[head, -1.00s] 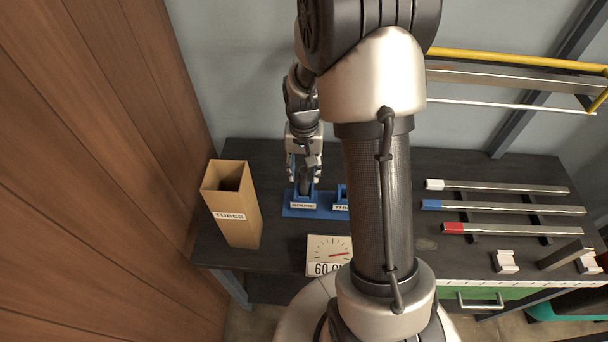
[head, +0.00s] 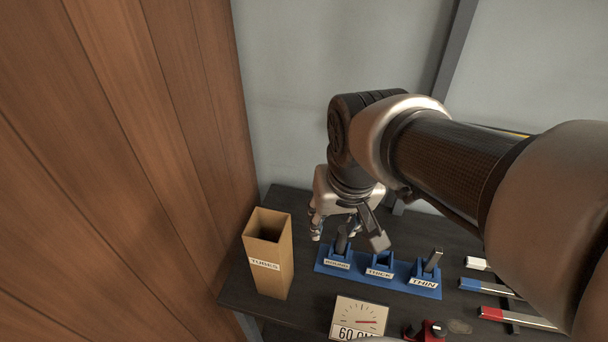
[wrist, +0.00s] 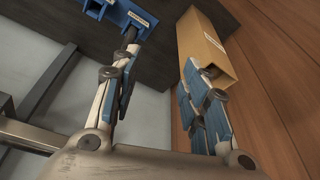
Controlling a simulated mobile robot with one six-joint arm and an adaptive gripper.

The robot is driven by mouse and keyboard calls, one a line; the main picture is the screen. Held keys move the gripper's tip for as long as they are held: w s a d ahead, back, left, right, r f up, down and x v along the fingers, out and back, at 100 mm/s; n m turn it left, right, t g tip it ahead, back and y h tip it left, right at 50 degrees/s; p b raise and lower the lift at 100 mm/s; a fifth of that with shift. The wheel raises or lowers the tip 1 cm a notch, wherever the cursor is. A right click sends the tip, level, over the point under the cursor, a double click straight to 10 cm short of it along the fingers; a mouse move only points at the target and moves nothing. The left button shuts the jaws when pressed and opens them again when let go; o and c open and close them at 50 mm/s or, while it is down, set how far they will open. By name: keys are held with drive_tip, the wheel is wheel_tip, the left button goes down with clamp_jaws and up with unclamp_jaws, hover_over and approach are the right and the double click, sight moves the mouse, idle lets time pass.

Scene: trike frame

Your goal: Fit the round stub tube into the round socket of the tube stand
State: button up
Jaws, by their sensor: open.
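The blue tube stand (head: 400,279) is on the dark bench in the head view, with sockets labelled ROUND, THICK and THIN. The dark round stub tube (head: 341,240) stands upright in the ROUND socket at the stand's left end; how deep it sits I cannot tell. My gripper (head: 333,229) is open and empty, behind and beside the tube. In the wrist view my gripper (wrist: 158,68) has its blue-padded fingers wide apart with nothing between them. The stand (wrist: 125,14) is cut off at the top, and a dark tube end shows beside the left finger.
A cardboard box labelled TUBES (head: 267,255) stands left of the stand, near the wooden wall (head: 150,150). A grey stub (head: 433,260) is in the THIN socket; the THICK socket looks empty. A dial gauge card (head: 358,318) is in front. Coloured-end bars lie at right.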

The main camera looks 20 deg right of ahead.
drive_tip(key=s+a+r+n+t, duration=0.1)
drive_tip(key=s+a+n, duration=0.1)
drive_tip(key=s, duration=0.6)
drive_tip(key=shift+a+r+t, duration=0.3)
drive_tip(key=shift+a+r, duration=0.1)
drive_tip(key=shift+a, duration=0.05)
drive_tip(key=shift+f+b, duration=0.5)
drive_tip(key=shift+b, duration=0.05)
